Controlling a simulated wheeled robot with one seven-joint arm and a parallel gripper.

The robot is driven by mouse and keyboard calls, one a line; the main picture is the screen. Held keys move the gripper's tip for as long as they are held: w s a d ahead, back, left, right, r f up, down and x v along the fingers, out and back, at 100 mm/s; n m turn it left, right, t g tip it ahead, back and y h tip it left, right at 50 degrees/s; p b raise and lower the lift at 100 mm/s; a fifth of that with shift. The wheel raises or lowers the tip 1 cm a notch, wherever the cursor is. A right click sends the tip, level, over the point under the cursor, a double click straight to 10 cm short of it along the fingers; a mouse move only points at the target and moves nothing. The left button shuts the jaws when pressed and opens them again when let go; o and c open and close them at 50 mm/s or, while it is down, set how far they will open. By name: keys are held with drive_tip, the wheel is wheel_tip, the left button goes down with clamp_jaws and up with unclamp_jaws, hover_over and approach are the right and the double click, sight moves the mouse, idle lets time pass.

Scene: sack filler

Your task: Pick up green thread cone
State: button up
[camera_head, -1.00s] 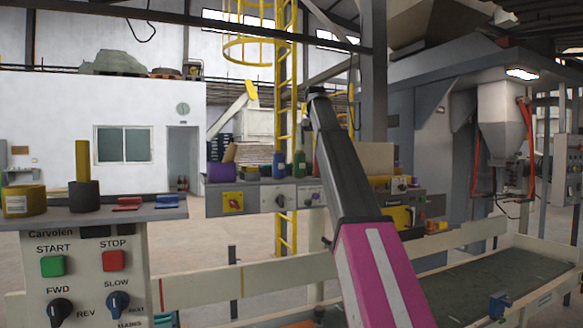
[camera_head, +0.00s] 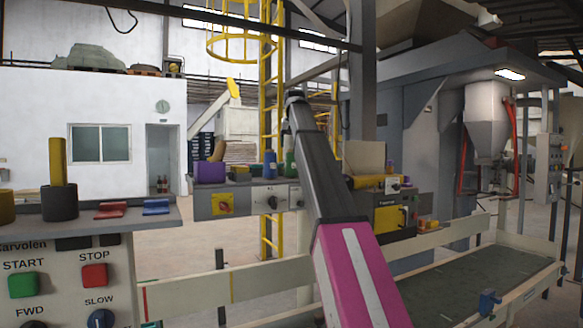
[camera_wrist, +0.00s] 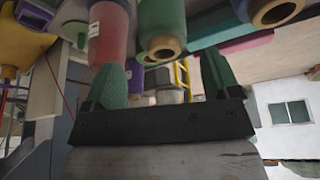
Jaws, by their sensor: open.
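The green thread cone (camera_wrist: 162,18) is at the top middle of the wrist view, its tan core end facing the camera. In the head view a green cone (camera_head: 290,157) stands on the grey shelf, partly hidden behind my arm. My gripper (camera_wrist: 163,75) is open, with its two green fingers apart and nothing between them. The green cone appears beyond and above the gap between the fingertips in the wrist picture. The gripper's fingers are hidden in the head view.
Beside the green cone are a red cone (camera_wrist: 109,32) and a blue cone (camera_wrist: 270,10); a yellow cone (camera_wrist: 22,42) is further left. The shelf's control panel (camera_head: 245,200) faces me. A conveyor (camera_head: 450,275) and a START/STOP panel (camera_head: 60,285) stand in front.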

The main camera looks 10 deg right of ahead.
sight(292, 153)
drive_tip(key=x, duration=0.4)
drive_tip(key=shift+s+a+f, duration=0.2)
drive_tip(key=shift+a+f, duration=0.05)
drive_tip(key=shift+f, duration=0.2)
drive_tip(key=c, duration=1.3)
